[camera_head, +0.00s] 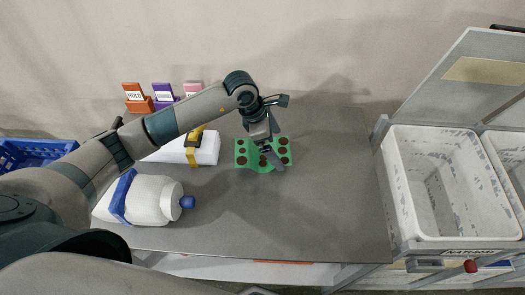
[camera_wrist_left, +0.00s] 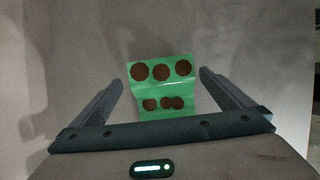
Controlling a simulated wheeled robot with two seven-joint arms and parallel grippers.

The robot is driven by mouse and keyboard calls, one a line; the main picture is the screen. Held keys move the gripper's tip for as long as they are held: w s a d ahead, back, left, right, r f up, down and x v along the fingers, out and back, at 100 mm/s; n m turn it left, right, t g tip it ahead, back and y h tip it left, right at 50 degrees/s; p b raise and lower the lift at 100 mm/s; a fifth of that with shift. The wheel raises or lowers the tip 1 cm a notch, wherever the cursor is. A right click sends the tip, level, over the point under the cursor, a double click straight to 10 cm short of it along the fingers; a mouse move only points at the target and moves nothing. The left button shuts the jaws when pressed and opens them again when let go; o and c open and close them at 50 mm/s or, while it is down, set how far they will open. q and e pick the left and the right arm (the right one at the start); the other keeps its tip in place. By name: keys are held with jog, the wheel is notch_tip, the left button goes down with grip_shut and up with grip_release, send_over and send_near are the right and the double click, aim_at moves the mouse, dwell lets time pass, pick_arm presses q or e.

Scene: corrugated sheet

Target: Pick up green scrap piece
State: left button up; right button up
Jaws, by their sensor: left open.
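The green scrap piece (camera_head: 242,159) lies on the grey table, a bent sheet with several dark brown round spots. My left gripper (camera_head: 272,155) is above it in the head view and hides part of its middle. In the left wrist view the green scrap piece (camera_wrist_left: 160,87) shows between and beyond the two spread fingers of my left gripper (camera_wrist_left: 163,88). The gripper is open and empty. I cannot tell how far the fingertips are above the sheet. My right gripper is not in view.
A white bottle (camera_head: 155,200) with blue parts lies at the table's front left. A white block (camera_head: 205,150) with a yellow-black tool is left of the scrap. Small label holders (camera_head: 163,103) stand behind. A white bin (camera_head: 405,200) is at right. A blue crate (camera_head: 35,152) is far left.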

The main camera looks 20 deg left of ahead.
aim_at(279, 151)
pick_arm(q)
jog(key=shift+p+x, duration=0.5)
jog(key=shift+x, duration=1.25)
jog(key=shift+s+a, duration=0.1)
jog(key=shift+s, duration=0.05)
jog(key=c, duration=0.9)
